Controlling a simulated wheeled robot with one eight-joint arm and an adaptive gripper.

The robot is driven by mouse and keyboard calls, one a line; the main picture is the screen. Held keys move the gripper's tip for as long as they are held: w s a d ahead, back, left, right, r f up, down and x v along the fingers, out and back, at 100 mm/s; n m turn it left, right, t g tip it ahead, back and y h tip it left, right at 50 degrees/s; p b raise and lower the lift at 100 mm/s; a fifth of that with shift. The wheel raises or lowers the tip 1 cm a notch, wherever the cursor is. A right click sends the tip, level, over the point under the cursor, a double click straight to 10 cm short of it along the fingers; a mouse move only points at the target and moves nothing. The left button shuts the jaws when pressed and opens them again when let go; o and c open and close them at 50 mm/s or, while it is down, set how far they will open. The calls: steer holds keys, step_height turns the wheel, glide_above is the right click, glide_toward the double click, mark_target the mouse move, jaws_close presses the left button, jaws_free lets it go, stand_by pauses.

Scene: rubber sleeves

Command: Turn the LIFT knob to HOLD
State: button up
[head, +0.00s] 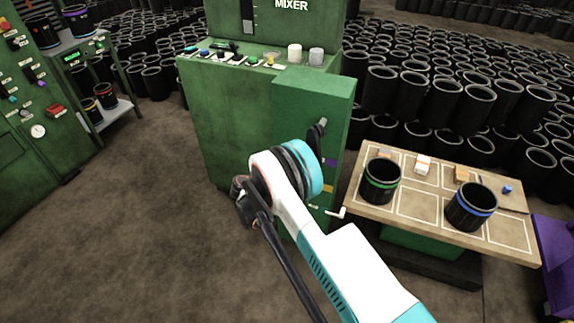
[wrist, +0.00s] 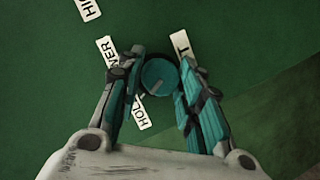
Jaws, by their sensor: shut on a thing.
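In the wrist view a round teal knob (wrist: 157,74) sits on a green panel (wrist: 235,35). My gripper (wrist: 160,62) has one finger on each side of the knob and is shut on it. A pale mark on the knob's face slants toward the lower left. The HOLD label (wrist: 142,113) lies below left of the knob, partly behind the left finger. A label ending in WER (wrist: 106,48) is at upper left. A label of which only a T shows (wrist: 181,46) is at upper right, partly covered. In the head view my arm hides the gripper and knob.
In the head view the green MIXER machine (head: 225,110) stands in front of my arm. A table (head: 415,205) at right holds a green-banded sleeve (head: 381,181) and a blue-banded sleeve (head: 470,207). Many black sleeves are stacked behind. Open floor lies at left.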

steer(key=shift+a+n, duration=0.15)
steer(key=shift+n, duration=0.15)
stand_by(0.4)
steer(key=o, duration=1)
steer(key=shift+o, duration=0.2)
steer(key=v, duration=1.2)
steer(key=shift+f, duration=0.2)
steer(key=shift+a, duration=0.1)
